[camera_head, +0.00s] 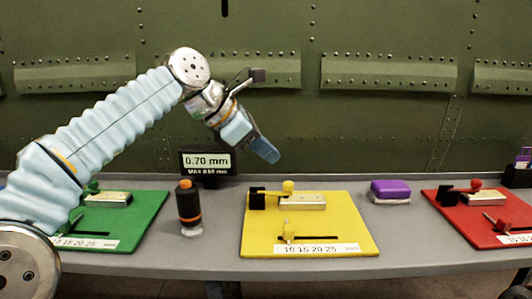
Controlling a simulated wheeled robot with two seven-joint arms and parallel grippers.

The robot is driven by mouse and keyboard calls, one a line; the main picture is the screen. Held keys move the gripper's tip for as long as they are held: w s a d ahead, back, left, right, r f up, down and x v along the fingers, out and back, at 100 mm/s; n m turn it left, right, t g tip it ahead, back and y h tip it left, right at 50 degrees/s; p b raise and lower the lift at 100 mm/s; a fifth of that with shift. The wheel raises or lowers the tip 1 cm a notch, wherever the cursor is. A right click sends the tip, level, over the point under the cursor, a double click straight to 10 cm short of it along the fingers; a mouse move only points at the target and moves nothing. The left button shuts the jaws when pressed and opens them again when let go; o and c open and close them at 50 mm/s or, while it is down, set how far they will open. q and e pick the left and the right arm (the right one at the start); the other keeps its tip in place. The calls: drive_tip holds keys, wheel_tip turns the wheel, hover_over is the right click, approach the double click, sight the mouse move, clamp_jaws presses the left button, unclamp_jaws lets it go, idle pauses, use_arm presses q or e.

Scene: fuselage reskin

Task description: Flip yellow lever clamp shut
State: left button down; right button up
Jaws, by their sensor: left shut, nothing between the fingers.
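The yellow board (350,225) lies on the grey bench in the middle. On its far part is the yellow lever clamp, with a black block (256,199), a metal bar (304,203) and a yellow knob (288,186). I cannot tell from here how far the lever is turned. Nearer on the board, a small yellow-tipped pointer (288,231) stands at a black slot above a 10 15 20 25 scale. My left gripper (266,151) is shut and empty, above and behind the clamp, pointing down to the right and not touching it. My right gripper is out of view.
A green board (145,212) is left and a red board (455,205) right. A black-and-orange bottle-like tool (188,205) and purple block (390,190) stand beside the yellow board. A display (207,162) reads 0.70 mm. A riveted green wall (400,120) rises behind.

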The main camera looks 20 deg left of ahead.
use_arm(q)
drive_tip(key=shift+r, duration=0.3)
drive_tip(key=shift+r, duration=0.1)
drive_tip(key=v, duration=1.3)
drive_tip(key=shift+s+a+r, duration=0.15)
drive_tip(key=shift+s+r, duration=0.05)
